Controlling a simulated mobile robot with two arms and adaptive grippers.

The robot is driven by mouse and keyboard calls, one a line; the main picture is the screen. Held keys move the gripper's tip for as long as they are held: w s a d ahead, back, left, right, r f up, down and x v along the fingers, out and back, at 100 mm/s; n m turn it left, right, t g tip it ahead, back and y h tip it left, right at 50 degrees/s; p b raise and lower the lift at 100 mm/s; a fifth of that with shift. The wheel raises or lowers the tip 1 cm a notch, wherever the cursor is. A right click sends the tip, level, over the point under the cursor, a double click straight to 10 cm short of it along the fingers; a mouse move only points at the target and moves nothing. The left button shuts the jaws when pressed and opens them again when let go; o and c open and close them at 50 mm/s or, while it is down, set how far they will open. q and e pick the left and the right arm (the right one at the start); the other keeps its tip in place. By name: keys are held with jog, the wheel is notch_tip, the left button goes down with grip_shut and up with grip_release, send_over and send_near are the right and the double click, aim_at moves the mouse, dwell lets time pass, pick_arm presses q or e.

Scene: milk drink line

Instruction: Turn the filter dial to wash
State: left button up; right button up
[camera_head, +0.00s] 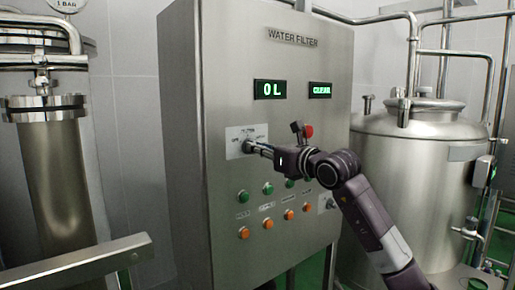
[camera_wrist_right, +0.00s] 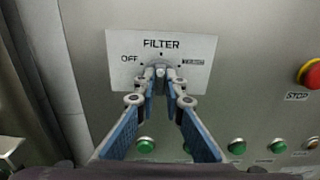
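The filter dial (camera_wrist_right: 159,70) is a small grey knob on a pale plate (camera_wrist_right: 187,50) marked FILTER, with OFF at its left and a small label at its right that is too blurred to read. In the head view the plate (camera_head: 236,137) is on the upper left of the cabinet front. My right gripper (camera_wrist_right: 161,76) reaches it from the front, its two blue-sided fingers close together on either side of the knob. The right gripper (camera_head: 250,147) hides most of the dial in the head view. The pointer's direction is hard to tell. My left gripper is not in view.
The steel WATER FILTER cabinet (camera_head: 290,65) has displays reading 0 L (camera_head: 269,89) and CLEAR (camera_head: 319,90). A red STOP button (camera_wrist_right: 311,74) is right of the dial; green (camera_wrist_right: 237,146) and orange (camera_head: 243,232) buttons are below. A steel tank (camera_head: 385,165) stands at the right.

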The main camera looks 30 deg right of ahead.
jog(key=shift+f+m, duration=0.1)
jog(key=shift+m, duration=0.2)
grip_shut()
jog(key=shift+d+m+b, duration=0.15)
jog(key=shift+m+b, duration=1.7)
jog(key=shift+m, duration=3.85)
jog(key=o, duration=0.6)
grip_release()
